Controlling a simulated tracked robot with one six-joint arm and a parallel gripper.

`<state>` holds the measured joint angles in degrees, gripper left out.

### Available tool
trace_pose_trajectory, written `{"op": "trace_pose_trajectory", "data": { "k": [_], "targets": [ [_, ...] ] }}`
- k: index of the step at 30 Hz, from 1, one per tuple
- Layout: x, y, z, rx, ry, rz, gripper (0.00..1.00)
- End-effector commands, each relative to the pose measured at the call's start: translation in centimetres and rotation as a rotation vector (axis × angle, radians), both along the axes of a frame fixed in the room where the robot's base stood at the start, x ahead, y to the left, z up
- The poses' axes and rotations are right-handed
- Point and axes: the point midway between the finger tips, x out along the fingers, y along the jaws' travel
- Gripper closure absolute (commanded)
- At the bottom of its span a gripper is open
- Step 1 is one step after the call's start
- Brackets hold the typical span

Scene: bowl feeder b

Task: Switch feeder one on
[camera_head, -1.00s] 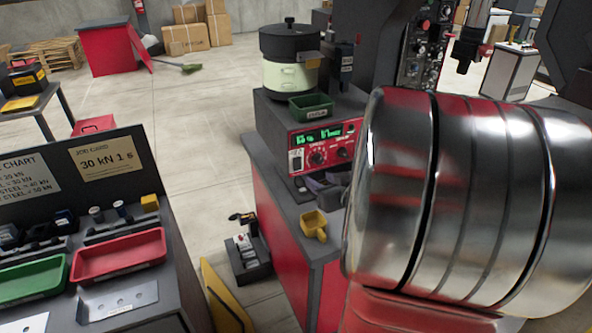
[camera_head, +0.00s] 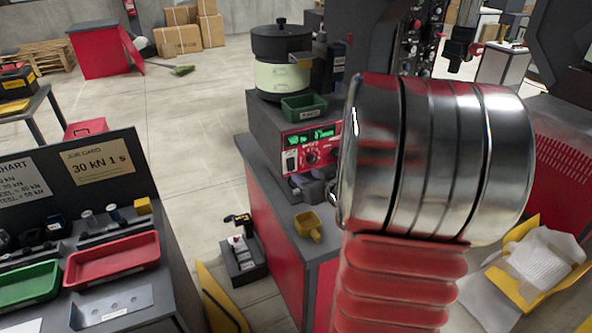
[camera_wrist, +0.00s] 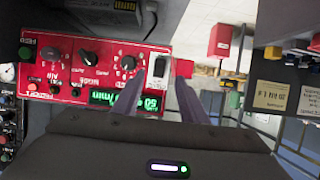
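The bowl feeder, with a black and pale green bowl (camera_head: 283,77), stands on a grey box with a red control panel (camera_head: 318,150). The panel has a lit green display, knobs and a rocker switch on a white plate (camera_head: 291,161). In the wrist view the panel (camera_wrist: 75,60) appears upside down, with the lit display (camera_wrist: 112,98) and the switch (camera_wrist: 158,68). My gripper (camera_wrist: 158,84) is open and empty, its two dark fingers apart, with the switch showing between and beyond the tips. Whether a finger touches it, I cannot tell. My arm hides part of the panel's right side.
A small green bin (camera_head: 304,107) sits above the panel. A yellow scoop (camera_head: 308,226) lies on the red cabinet's top. A bench with a red tray (camera_head: 112,259) and a green tray (camera_head: 30,284) is at left.

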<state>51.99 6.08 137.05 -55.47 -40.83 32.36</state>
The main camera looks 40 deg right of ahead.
Motion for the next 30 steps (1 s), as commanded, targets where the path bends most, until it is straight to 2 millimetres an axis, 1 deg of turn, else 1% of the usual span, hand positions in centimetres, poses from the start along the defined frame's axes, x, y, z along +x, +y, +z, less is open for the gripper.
{"op": "trace_pose_trajectory", "data": {
  "k": [1, 21, 25, 30],
  "targets": [
    [0.6, -0.1, -0.3, 0.001, 0.001, 0.002, 0.61],
    [7.3, -2.2, -3.2, 0.000, 0.000, 0.000, 0.61],
    [8.0, -2.4, -3.5, 0.000, 0.001, -0.001, 0.61],
    [8.2, -2.5, -3.6, -0.001, 0.000, -0.002, 0.61]
  ]
}}
